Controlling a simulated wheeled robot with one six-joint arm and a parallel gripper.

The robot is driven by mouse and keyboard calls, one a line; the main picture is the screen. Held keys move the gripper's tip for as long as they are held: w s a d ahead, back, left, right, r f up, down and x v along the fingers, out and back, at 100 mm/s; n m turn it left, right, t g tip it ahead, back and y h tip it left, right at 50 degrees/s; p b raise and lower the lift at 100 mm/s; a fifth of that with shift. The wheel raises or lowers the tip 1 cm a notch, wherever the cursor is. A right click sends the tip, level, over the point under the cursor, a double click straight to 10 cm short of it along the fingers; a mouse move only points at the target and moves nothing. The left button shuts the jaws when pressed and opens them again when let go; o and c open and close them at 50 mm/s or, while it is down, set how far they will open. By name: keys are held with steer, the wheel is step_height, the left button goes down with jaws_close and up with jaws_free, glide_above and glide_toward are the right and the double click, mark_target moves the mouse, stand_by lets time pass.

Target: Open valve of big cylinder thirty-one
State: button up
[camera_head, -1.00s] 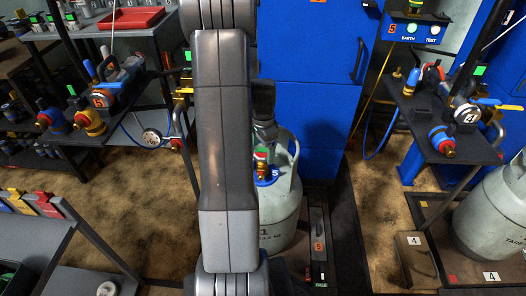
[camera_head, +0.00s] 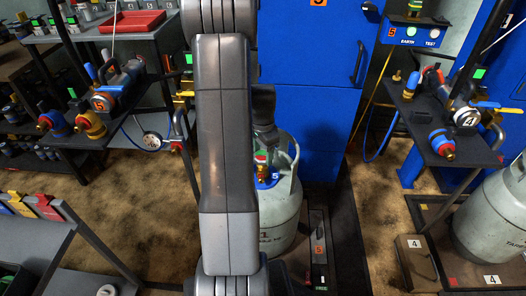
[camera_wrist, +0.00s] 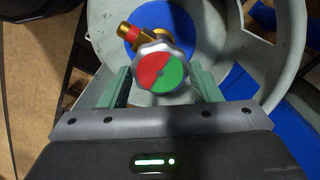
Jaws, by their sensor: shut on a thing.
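The big grey cylinder (camera_head: 284,215) stands upright behind my arm in the head view. Only the end of its number, a "1", shows beside my arm. Its collar also fills the top of the wrist view (camera_wrist: 102,28). The valve has a silver-rimmed handwheel (camera_wrist: 160,72) with a red and green face, and a brass outlet with a red band (camera_wrist: 129,31). My gripper (camera_wrist: 162,82) is shut on the handwheel, with one green finger on each side. In the head view my arm hides part of the cylinder, and the fingers are hard to make out.
A scale base with a "5" plate (camera_head: 318,249) lies beside the cylinder. A blue cabinet (camera_head: 305,110) stands behind. Another grey cylinder (camera_head: 490,215) stands at the right. Shelves with fittings flank both sides (camera_head: 95,125).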

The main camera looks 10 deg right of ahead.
steer(key=n+p, duration=0.1)
steer(key=n, duration=0.3)
steer(key=shift+r, duration=0.15)
steer(key=n+p, duration=0.1)
steer(key=n, duration=0.3)
steer(key=shift+n+p, duration=0.3)
steer(key=shift+p, duration=0.1)
steer(key=n+p, duration=0.1)
steer(key=n, duration=0.3)
steer(key=shift+w+a+n, duration=0.1)
steer(key=shift+n, duration=0.2)
steer(key=n, duration=0.4)
steer(key=n+p, duration=0.1)
steer(key=n, duration=0.7)
steer(key=shift+a+n, duration=0.1)
steer(key=shift+n, duration=0.2)
steer(key=n, duration=0.4)
steer(key=shift+p, duration=0.3)
steer(key=shift+n, duration=2.1)
